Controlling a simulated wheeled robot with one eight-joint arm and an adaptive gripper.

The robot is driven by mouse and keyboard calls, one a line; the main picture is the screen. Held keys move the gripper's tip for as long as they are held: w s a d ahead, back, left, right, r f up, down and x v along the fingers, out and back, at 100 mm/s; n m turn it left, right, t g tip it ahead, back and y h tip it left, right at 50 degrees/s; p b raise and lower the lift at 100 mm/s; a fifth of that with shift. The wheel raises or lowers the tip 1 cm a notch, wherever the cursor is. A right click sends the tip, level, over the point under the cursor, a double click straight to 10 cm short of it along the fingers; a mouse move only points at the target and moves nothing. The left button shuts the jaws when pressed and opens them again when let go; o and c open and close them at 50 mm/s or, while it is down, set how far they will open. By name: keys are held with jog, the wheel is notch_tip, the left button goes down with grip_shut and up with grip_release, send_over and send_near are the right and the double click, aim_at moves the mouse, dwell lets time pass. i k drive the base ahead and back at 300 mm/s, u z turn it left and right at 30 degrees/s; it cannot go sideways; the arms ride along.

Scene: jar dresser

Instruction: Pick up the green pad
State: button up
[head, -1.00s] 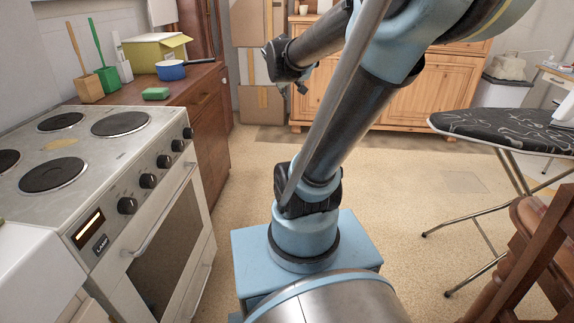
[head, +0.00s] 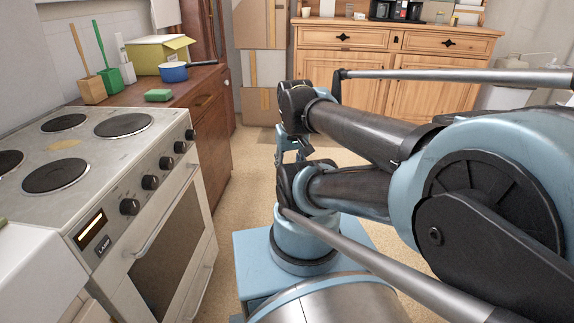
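The green pad (head: 158,95) is a small flat block. It lies on the brown wooden dresser top (head: 190,88), near its front end beside the stove. My gripper (head: 288,158) hangs below the wrist of my arm, in the middle of the head view, to the right of the dresser and well apart from the pad. It is small and partly hidden by my own arm, and I cannot tell whether its fingers are open. Nothing is seen in it.
A blue pan (head: 174,72), a yellow-green box (head: 150,55) and green and wooden brush holders (head: 107,79) stand on the dresser behind the pad. The stove (head: 95,150) adjoins the dresser. Cardboard boxes (head: 262,70) and a pine cabinet (head: 400,75) stand at the back.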

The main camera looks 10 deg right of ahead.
aim_at(153, 94)
jog(key=z, duration=0.75)
jog(key=i, duration=0.7)
